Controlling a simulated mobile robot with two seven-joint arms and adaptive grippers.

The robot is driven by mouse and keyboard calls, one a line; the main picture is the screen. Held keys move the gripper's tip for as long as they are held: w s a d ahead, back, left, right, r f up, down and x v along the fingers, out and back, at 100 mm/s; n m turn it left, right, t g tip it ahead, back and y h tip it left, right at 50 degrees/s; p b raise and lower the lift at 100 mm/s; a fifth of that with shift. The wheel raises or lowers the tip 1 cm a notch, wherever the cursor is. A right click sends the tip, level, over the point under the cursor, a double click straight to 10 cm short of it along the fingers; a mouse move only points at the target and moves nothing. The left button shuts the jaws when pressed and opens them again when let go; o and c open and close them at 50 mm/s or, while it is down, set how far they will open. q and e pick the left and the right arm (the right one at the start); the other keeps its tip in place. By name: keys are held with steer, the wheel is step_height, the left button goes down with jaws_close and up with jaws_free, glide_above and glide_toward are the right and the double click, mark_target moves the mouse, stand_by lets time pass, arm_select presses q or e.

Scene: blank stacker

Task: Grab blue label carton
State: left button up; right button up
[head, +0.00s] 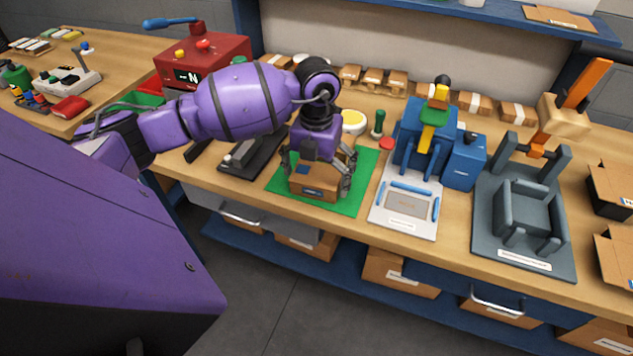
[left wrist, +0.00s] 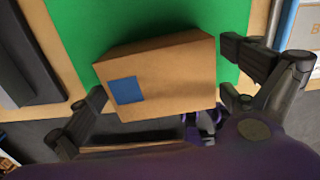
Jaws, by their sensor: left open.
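The carton (head: 313,189) is a small brown box on a green mat (head: 351,200) on the workbench. In the left wrist view the carton (left wrist: 165,77) shows a blue square label on its face. My left gripper (head: 318,172) is above the carton, with its fingers down on either side of it. In the left wrist view my left gripper (left wrist: 165,100) is open, one finger near the carton's left side and one near its right side. A gap shows at the right finger; contact on the left is unclear.
A blue press (head: 424,140) with a pale base stands right of the mat, and a grey fixture (head: 527,215) is further right. A dark device (head: 253,153) lies left of the mat. A yellow-topped round pot (head: 354,121) and a green-handled stamp (head: 378,123) stand behind.

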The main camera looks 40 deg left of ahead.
arm_select(q)
steer(key=shift+f, duration=0.1)
steer(key=shift+c, duration=0.4)
steer(key=c, duration=1)
